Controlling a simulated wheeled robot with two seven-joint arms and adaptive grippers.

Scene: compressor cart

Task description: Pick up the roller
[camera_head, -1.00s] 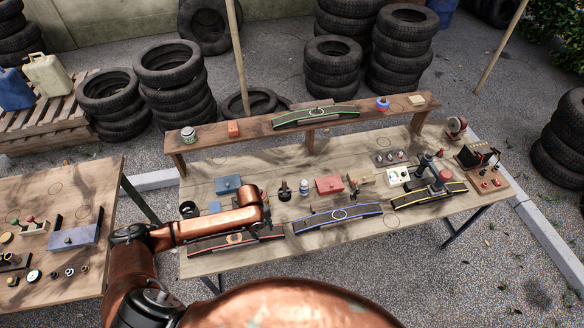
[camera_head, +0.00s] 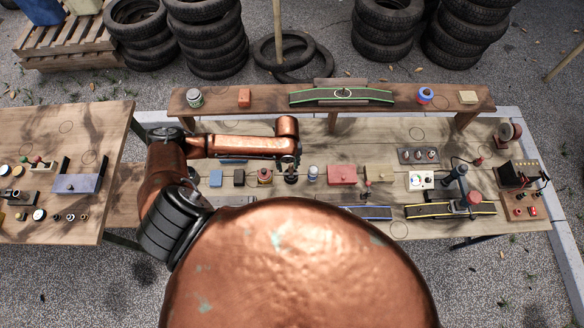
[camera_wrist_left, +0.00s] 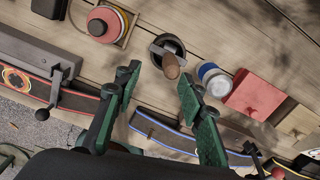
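The roller (camera_wrist_left: 168,50), a dark wheel in a metal frame with a wooden handle, lies on the wooden table (camera_wrist_left: 215,35) in the left wrist view. Its handle points toward my left gripper (camera_wrist_left: 158,80). The green fingers are open and empty, with the handle end just ahead of the gap between them. In the head view the left gripper (camera_head: 289,161) hangs at the end of the copper arm, over the roller (camera_head: 291,178), which it partly covers. My right gripper is not in view.
A red-topped round item (camera_wrist_left: 103,24) stands left of the roller. A white-and-blue can (camera_wrist_left: 212,78) and a red box (camera_wrist_left: 254,96) stand close on its right. A raised shelf (camera_head: 210,113) runs along the back. My copper body hides the table's front.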

